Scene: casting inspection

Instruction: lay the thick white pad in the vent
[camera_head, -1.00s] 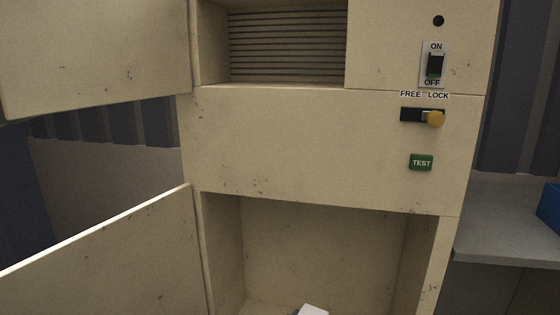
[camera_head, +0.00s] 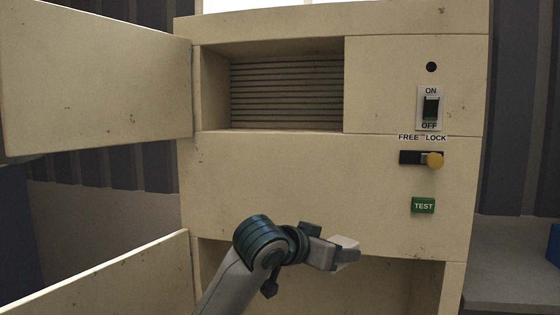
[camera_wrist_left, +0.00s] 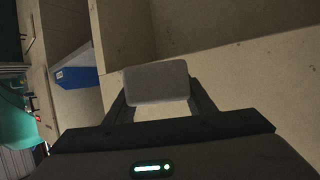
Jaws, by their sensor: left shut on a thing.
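The vent (camera_head: 287,92) is the upper left opening of the cream cabinet, with dark horizontal slats at its back. Its door (camera_head: 95,85) stands open to the left. My left gripper (camera_head: 338,253) is in front of the cabinet, below the vent and at the top edge of the lower opening. It is shut on the pad (camera_head: 347,252), which looks light grey here. In the left wrist view the pad (camera_wrist_left: 157,83) shows as a rounded block between the two fingers (camera_wrist_left: 160,108). My right gripper is not in view.
The lower opening (camera_head: 405,285) is partly hidden by my left arm, and its door (camera_head: 110,280) is open. An ON/OFF switch (camera_head: 430,108), a yellow knob (camera_head: 435,160) and a green TEST button (camera_head: 423,205) are on the right. A blue object (camera_head: 554,247) is at the right edge.

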